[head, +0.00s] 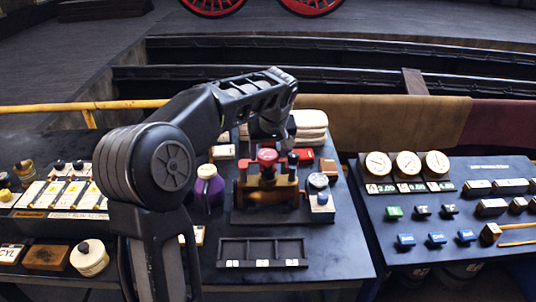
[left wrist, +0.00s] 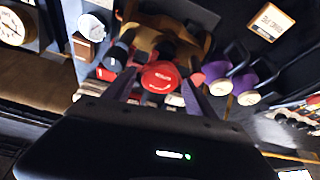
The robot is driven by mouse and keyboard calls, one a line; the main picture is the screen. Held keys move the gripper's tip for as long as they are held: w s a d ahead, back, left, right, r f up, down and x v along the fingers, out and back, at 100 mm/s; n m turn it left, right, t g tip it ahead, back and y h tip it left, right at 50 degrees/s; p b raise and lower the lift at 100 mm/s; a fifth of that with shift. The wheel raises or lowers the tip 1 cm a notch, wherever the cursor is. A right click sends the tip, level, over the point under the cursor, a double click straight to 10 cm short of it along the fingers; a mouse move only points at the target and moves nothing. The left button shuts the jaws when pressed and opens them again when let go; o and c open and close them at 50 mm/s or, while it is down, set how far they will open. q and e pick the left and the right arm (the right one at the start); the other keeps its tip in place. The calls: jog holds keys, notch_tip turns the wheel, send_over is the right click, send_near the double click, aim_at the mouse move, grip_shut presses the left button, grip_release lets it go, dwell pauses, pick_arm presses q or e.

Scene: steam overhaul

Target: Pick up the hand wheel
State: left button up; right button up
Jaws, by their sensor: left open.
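The red round hand wheel (head: 267,156) sits on top of the brass valve body (head: 268,185), on a dark stand in the middle of the table. In the left wrist view the red wheel (left wrist: 160,77) lies between the finger ends, with the brass body (left wrist: 165,42) beyond it. My left gripper (head: 268,136) points down just above the wheel in the head view. Its fingers (left wrist: 160,90) are open, one on each side of the wheel, and I cannot tell whether they touch it. My right gripper is not in view.
Purple oil cans (head: 208,188) stand left of the valve, and a small gauge block (head: 320,200) stands right. An empty divided tray (head: 262,253) lies in front. A panel with three dials (head: 408,164) is on the right table. White folded cloths (head: 310,125) lie behind.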

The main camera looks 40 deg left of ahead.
pick_arm(q)
jog(key=shift+f, duration=0.2)
jog(key=shift+c, duration=0.3)
grip_shut()
dwell(0.7)
